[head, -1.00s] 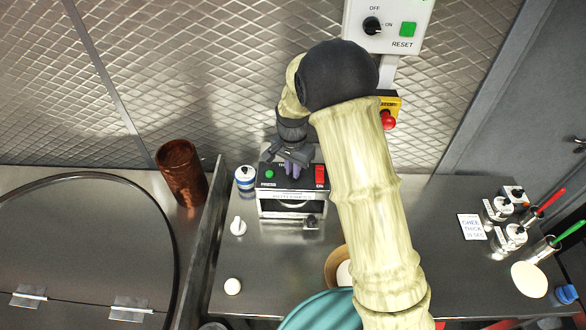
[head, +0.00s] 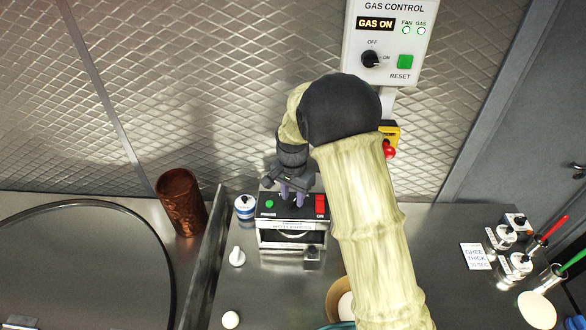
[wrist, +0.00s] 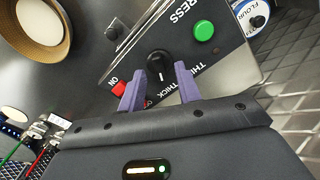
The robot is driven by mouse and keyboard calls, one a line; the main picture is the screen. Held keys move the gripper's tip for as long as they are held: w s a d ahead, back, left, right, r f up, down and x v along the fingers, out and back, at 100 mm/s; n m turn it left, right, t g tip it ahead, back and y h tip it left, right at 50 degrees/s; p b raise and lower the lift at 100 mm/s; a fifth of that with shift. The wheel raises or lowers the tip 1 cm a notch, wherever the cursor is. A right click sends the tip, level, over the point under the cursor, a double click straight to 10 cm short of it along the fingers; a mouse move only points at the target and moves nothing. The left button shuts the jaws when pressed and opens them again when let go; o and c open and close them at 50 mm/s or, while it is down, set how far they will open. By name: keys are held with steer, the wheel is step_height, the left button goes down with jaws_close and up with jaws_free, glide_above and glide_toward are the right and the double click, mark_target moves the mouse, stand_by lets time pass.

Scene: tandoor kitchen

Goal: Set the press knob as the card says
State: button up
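The press (head: 291,233) is a small dark-topped box on the counter against the back wall. In the wrist view its sloped panel carries a black knob (wrist: 158,62) beside the words THIN and THICK, a green button (wrist: 204,31) and a red ON switch (wrist: 118,88). My gripper (head: 293,190) is over the press top; in the wrist view my gripper (wrist: 160,72) has its two purple fingers apart, with the knob between or just beyond their tips. I cannot tell contact or the knob's exact pointing. The card (head: 476,256) reads GHEE, THICK, 30 SEC.
A gas control panel (head: 388,45) reading GAS ON hangs on the wall above a red stop button (head: 389,150). A copper cup (head: 180,202) and a blue-white jar (head: 244,207) stand left of the press. A wooden bowl (head: 337,291) is partly behind my arm.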

mark_target(293, 202)
step_height(293, 202, up, 16)
steer(key=b, duration=0.3)
stand_by(0.4)
steer(key=s+d+f+n+t, duration=0.1)
steer(key=s+d+f+n, duration=0.2)
steer(key=s+d+f, duration=0.2)
steer(key=s+d+f+n+t, duration=0.1)
steer(key=s+d+f+n, duration=0.2)
steer(key=s+d, duration=0.7)
steer(key=s+f, duration=0.2)
steer(key=s, duration=0.2)
steer(key=shift+s+d+f+n+t, duration=0.3)
steer(key=shift+f, duration=0.1)
steer(key=shift+o, duration=0.3)
steer(key=shift+w, duration=0.1)
